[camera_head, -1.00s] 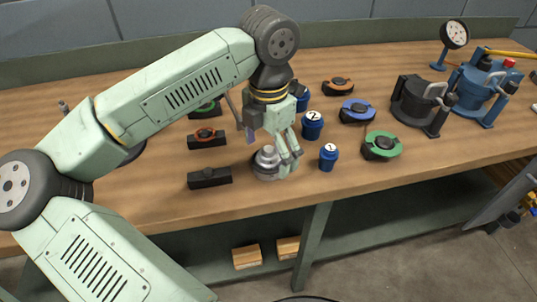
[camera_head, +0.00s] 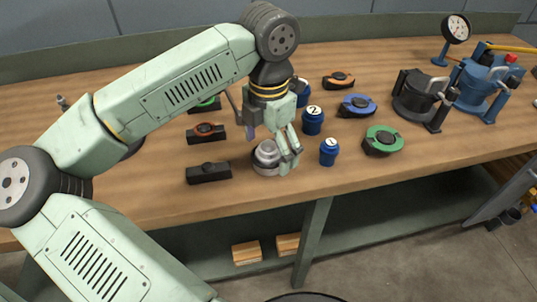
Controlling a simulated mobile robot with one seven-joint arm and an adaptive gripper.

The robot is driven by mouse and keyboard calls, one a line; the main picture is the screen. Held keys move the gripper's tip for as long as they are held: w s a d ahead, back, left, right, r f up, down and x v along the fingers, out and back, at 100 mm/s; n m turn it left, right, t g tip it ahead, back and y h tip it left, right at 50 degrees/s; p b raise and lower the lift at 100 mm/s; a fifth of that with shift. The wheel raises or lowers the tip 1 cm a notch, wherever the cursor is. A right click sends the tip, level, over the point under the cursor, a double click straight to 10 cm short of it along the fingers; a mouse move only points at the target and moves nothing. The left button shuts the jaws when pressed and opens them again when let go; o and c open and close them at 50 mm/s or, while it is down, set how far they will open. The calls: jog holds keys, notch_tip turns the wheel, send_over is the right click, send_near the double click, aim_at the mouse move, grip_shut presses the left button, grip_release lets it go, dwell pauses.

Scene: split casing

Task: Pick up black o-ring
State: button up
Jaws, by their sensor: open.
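Black holders stand on the wooden bench left of my gripper. The nearest one (camera_head: 209,172) is all black with a small knob on top; I cannot make out a separate black o-ring on it. The holder behind it carries a red-orange ring (camera_head: 205,129), and a farther one carries a green ring (camera_head: 206,103), partly covered by my arm. My gripper (camera_head: 289,162) points down beside a round grey metal casing part (camera_head: 266,155), at its right side. Its fingers overlap the part in the picture; contact is unclear. It is open, and I see nothing held in it.
Blue containers marked 1 (camera_head: 328,152) and 2 (camera_head: 312,121) stand just right of my gripper. Green (camera_head: 382,140), blue (camera_head: 357,106) and orange (camera_head: 339,81) topped fixtures sit farther right. A black clamp fixture (camera_head: 418,96) and blue press (camera_head: 485,85) stand at the right.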

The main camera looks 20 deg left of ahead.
jog(key=shift+c, duration=0.5)
jog(key=c, duration=0.8)
